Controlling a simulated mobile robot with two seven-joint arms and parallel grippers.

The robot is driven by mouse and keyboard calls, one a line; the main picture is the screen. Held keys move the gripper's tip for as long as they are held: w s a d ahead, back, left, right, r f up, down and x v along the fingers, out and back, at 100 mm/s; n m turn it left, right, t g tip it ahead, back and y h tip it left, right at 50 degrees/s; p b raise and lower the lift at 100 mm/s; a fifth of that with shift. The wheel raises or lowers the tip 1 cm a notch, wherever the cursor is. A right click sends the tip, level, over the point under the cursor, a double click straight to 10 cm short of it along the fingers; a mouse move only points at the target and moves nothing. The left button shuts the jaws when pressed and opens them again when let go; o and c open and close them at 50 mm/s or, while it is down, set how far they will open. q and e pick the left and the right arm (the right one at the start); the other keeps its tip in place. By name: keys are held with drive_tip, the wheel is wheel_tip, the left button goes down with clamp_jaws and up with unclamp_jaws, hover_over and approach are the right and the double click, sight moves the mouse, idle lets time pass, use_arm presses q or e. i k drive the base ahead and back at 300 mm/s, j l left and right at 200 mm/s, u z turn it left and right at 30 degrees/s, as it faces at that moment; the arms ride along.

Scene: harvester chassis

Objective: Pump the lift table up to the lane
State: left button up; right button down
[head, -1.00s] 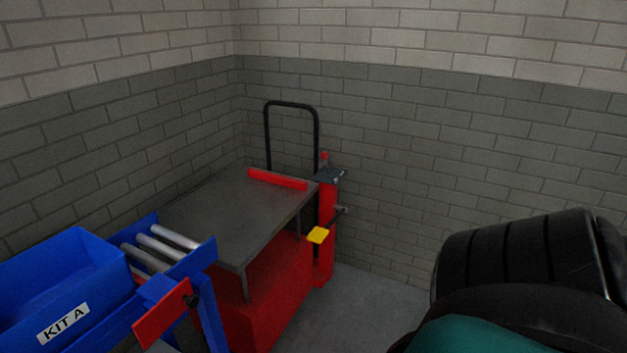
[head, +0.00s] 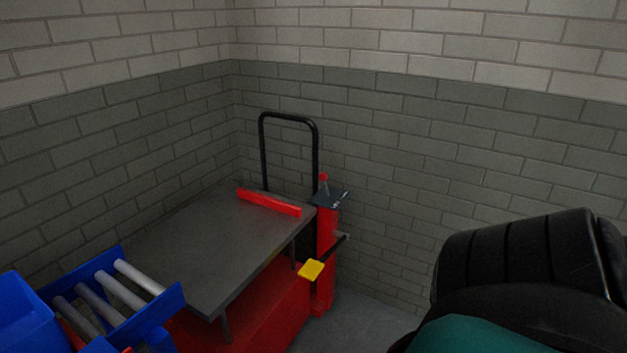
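The lift table (head: 200,250) stands in the corner of the room, with a flat grey top over a red base (head: 280,310). A red bar (head: 269,202) lies along the far edge of its top. A yellow pedal (head: 312,270) sticks out on a dark lever at its right side, beside a red column (head: 326,240). The lane (head: 115,290), a blue frame with several grey rollers, is at lower left and overlaps the table's near edge in the picture. I cannot tell the height difference between them. Neither gripper is in view.
A blue bin (head: 25,315) is cut off at the left edge by the lane. A black push handle (head: 288,116) rises behind the table. Brick walls (head: 420,150) close off the back and left. Some grey floor (head: 350,325) is clear right of the table. My own black-and-teal part fills the lower right.

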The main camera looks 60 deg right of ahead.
sight(311, 270)
drive_tip(key=i+l, duration=0.1)
drive_tip(key=l, duration=0.6)
drive_tip(key=i+l, duration=0.1)
drive_tip(key=l, duration=1.25)
drive_tip(key=i, duration=0.05)
